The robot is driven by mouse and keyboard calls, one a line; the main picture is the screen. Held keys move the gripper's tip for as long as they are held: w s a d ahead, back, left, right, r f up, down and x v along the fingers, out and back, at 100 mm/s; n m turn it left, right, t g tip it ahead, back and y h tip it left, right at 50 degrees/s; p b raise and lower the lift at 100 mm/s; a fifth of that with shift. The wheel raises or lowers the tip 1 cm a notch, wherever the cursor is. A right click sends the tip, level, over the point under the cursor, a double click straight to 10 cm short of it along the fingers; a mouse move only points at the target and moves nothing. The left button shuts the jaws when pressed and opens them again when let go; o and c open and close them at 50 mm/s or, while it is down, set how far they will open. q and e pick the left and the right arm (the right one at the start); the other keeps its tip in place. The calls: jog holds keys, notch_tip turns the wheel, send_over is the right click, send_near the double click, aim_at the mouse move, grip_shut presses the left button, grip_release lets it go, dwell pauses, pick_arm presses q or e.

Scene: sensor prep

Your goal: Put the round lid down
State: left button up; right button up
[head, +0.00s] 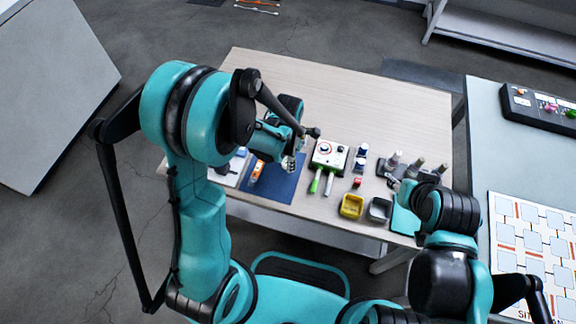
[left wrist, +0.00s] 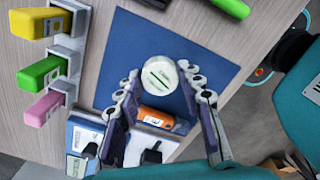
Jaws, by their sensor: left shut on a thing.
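The round lid (left wrist: 160,76) is a pale whitish disc with a dark greenish slot mark. It sits between the two fingertips of my left gripper (left wrist: 160,82), which is shut on it. A blue mat (left wrist: 125,40) lies beneath in the left wrist view; I cannot tell the exact height of the lid above it. In the head view my left gripper (head: 291,160) is over the back part of the blue mat (head: 283,188), and the lid is hard to make out there. My right arm shows at the right, but its gripper does not.
A white dial box (head: 330,155), yellow bin (head: 351,207), dark grey bin (head: 379,210) and bottle rack (head: 412,170) stand right of the mat. The table's back is clear.

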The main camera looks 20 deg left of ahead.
pick_arm(q)
notch_tip(320, 180, down, 4)
jog(key=shift+r+b, duration=0.15)
jog(key=shift+b, duration=0.6)
jog(key=shift+r, duration=0.1)
jog(key=o, duration=0.9)
jog(key=shift+c, duration=0.2)
